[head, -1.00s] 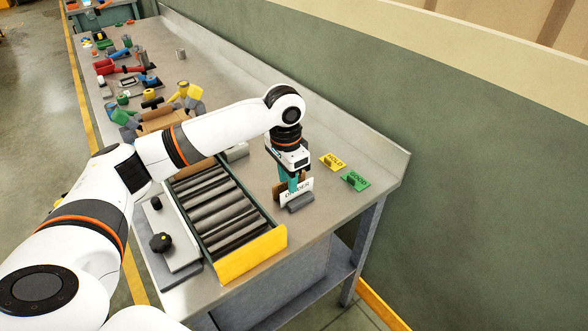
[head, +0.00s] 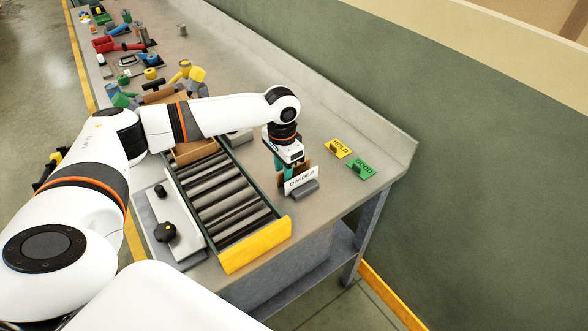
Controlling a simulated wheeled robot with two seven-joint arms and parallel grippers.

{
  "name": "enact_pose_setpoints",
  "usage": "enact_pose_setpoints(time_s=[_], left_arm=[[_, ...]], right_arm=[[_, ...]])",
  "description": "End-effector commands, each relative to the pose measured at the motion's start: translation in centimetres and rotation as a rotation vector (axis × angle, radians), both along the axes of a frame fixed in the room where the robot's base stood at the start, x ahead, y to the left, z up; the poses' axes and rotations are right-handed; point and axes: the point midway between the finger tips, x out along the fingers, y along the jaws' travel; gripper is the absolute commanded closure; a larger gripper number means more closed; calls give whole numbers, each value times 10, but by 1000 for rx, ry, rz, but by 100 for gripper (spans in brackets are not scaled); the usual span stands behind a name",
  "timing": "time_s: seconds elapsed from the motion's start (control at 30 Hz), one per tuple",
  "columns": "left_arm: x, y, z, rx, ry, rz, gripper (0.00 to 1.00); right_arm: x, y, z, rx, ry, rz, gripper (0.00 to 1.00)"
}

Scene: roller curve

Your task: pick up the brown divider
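The brown divider (head: 304,169) stands at the right part of the bench, behind a white card marked DIVIDER (head: 300,180) in a grey holder. Only small brown parts of it show. My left gripper (head: 287,173) points down at the divider, with teal fingers right beside it. The card and the gripper body hide the fingertips, so I cannot tell whether they are closed on it. My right gripper is not in view.
A roller conveyor (head: 222,197) with a yellow end plate (head: 258,245) lies left of the card. A yellow HOLD sign (head: 341,149) and a green GOOD sign (head: 362,169) stand to the right. A green wall (head: 480,190) runs behind the bench.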

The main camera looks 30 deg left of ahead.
Motion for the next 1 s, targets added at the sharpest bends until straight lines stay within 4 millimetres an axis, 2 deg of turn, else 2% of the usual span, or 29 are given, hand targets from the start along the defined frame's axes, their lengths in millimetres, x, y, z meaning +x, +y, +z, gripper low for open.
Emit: enact_pose_setpoints(time_s=[0.17, 0.4, 0.6, 1.0], left_arm=[[0, 0, -18, 0, 1, -1, 70], [0, 0, -20, 0, -1, -1, 70], [0, 0, -20, 0, -1, 0, 100], [0, 0, -16, -1, -2, 0, 100]], right_arm=[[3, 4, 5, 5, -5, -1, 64], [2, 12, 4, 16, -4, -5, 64], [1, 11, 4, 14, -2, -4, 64], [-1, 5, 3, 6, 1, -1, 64]])
